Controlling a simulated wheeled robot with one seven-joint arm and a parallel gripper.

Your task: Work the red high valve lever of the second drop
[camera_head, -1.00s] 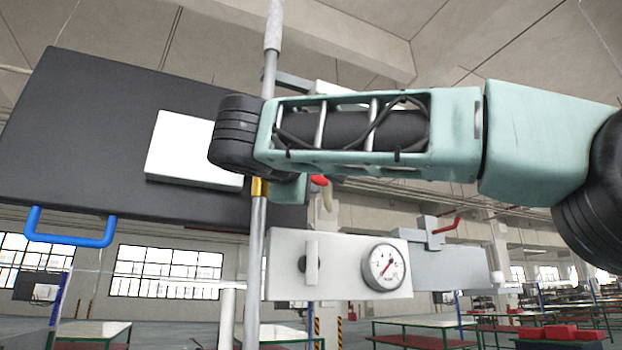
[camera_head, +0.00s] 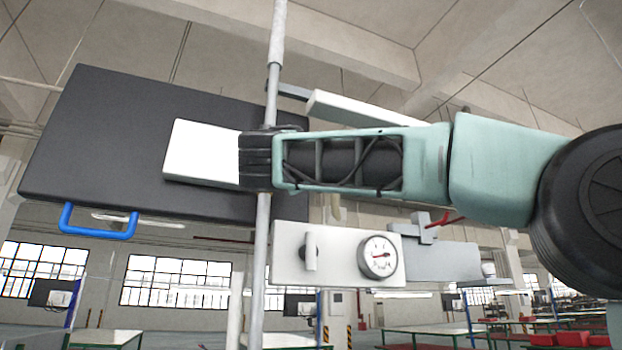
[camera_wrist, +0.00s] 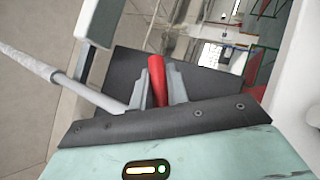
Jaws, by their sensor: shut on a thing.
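A red lever (camera_wrist: 157,72) stands between the two grey fingers of my gripper (camera_wrist: 160,82) in the wrist view. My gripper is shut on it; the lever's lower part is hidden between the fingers. In the head view my gripper and this lever are hidden behind my own arm. A second, smaller red lever (camera_head: 446,221) sits on a grey block to the right of the round gauge (camera_head: 378,257), clear of my arm.
A vertical grey pipe (camera_head: 262,240) passes close by my arm, and shows at left in the wrist view (camera_wrist: 85,92). A dark panel (camera_head: 110,140) with a white plate (camera_head: 195,150) and a blue handle (camera_head: 98,233) is at left. A white gauge panel (camera_head: 340,242) lies below my arm.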

